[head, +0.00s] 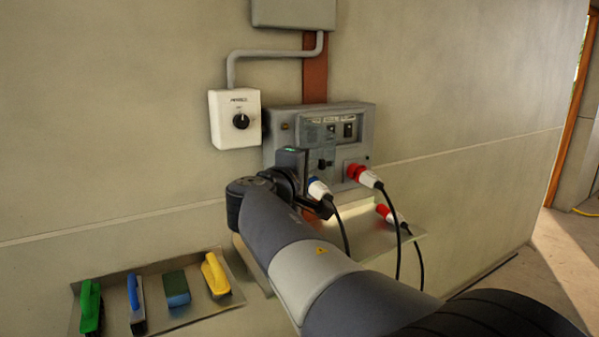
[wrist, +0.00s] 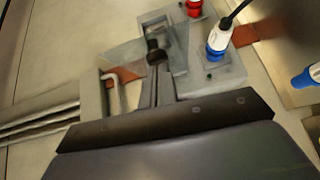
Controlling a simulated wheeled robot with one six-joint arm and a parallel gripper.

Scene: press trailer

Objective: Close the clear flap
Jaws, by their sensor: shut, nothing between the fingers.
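The clear flap (wrist: 125,56) shows in the wrist view as a see-through plate, standing out at an angle from the grey socket panel (head: 368,125). The panel also shows in the wrist view (wrist: 228,74). My gripper (wrist: 154,47) has its dark fingers together with nothing between them. Its tips overlap the flap's area in the picture; whether they touch it I cannot tell. In the head view my wrist covers the panel's lower left, and the fingertips and the flap's exact outline are not clear.
A blue plug (head: 318,189) and a red plug (head: 360,174) sit in the panel with hanging black cables. Another red plug (head: 386,214) rests on the shelf (head: 425,235) below. A white dial box (head: 226,125) is at left. A lower tray (head: 118,278) holds brushes and a sponge.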

